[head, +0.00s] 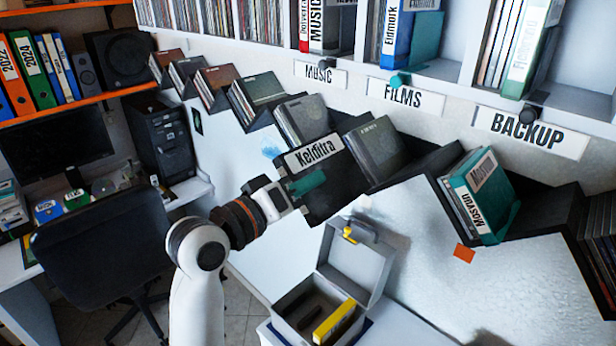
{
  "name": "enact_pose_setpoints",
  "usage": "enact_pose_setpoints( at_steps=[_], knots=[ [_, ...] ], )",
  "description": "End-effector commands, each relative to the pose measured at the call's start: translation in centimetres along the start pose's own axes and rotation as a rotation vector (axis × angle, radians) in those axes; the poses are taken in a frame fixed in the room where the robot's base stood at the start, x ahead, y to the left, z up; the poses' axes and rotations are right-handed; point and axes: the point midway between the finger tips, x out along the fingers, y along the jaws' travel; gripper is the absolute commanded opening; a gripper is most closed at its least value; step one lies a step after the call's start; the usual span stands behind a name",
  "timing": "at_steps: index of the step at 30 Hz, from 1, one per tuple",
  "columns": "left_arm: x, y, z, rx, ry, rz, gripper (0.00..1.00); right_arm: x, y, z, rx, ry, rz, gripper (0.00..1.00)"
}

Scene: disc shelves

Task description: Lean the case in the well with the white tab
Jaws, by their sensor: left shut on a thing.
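My left gripper (287,192) reaches in from below and is shut on a dark case (341,182) with a white "Kelditra" label (314,152) along its top and a teal patch on its face. The gripper covers part of the case's left edge. The case is tilted, in front of the row of dark sloping wells; I cannot tell whether it touches one. An empty-looking well (425,165) is right of the grey cases (376,150). Another well (545,208) is right of the teal "Mosvun" case (480,195). I cannot make out a white tab. My right gripper is not in view.
An open grey box (290,303) with a raised lid and a yellow item (335,320) stands below the case. Shelves labelled MUSIC, FILMS and BACKUP (530,132) hang above. A desk chair (100,240) and a black computer tower (162,140) are at left.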

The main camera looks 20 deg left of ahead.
Motion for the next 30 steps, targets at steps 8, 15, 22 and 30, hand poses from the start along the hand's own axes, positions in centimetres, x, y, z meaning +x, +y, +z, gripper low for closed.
enact_pose_setpoints(
  at_steps=[8,15,22,30],
  knots=[
    [0.3,0.0,0.1,-0.002,-0.001,-0.002,0.0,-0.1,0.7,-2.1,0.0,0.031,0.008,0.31],
    [2.5,0.0,0.0,-0.001,0.0,-0.002,0.0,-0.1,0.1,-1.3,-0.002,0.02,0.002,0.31],
    [4.8,0.1,0.0,0.0,0.0,-0.003,0.0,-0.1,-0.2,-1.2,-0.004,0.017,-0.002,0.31],
    [7.5,0.1,-0.1,0.0,0.0,-0.003,0.0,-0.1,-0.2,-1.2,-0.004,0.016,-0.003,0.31]
  ],
)
